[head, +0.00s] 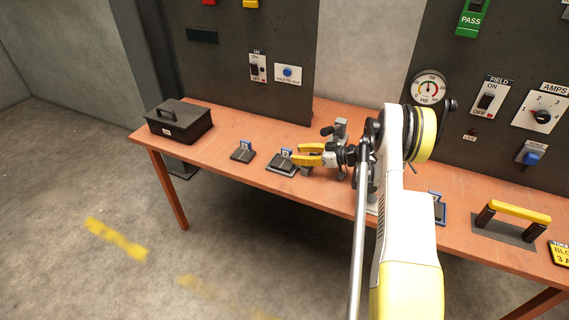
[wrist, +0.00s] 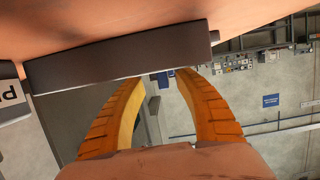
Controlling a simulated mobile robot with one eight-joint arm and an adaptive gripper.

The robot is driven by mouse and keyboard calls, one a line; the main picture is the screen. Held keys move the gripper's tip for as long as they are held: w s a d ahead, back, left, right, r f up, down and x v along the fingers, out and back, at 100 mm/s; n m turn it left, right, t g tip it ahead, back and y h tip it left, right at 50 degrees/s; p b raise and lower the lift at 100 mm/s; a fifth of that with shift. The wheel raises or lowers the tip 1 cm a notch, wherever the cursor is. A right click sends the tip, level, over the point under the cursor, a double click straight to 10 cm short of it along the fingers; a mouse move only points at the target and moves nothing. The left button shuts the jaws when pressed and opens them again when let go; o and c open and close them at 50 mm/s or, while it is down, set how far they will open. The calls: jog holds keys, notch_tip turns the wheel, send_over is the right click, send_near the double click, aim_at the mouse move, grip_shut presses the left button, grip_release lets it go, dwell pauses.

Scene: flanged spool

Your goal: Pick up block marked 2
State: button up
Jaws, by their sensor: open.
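A small dark block with a blue tag (head: 279,164) sits on the orange-brown table, just left of my gripper; its mark looks like a 2 but is small. My gripper (head: 297,154) has its two yellow fingers apart, pointing left, at the block's right side. The fingers partly cover the block, and I cannot tell whether they touch it. In the wrist view the orange fingers (wrist: 162,76) are apart with nothing clearly held between them. A dark grey slab (wrist: 120,58) crosses the view near the tips; I cannot tell what it is.
A similar blue-tagged block (head: 242,154) stands to the left, and another (head: 439,212) is right of my arm. A black toolbox (head: 180,125) is at the table's left end. A yellow-handled yoke (head: 518,212) lies at right. Upright control panels (head: 250,90) stand behind.

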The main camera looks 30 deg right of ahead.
aim_at(286, 158)
jog(key=x, duration=0.1)
jog(key=b+x, duration=0.1)
jog(key=x, duration=0.1)
jog(key=b+x, duration=0.1)
jog(key=x, duration=0.1)
jog(key=shift+a+r, duration=0.2)
jog(key=shift+r, duration=0.2)
jog(key=shift+s+r, duration=0.1)
jog(key=shift+c, duration=0.5)
grip_shut()
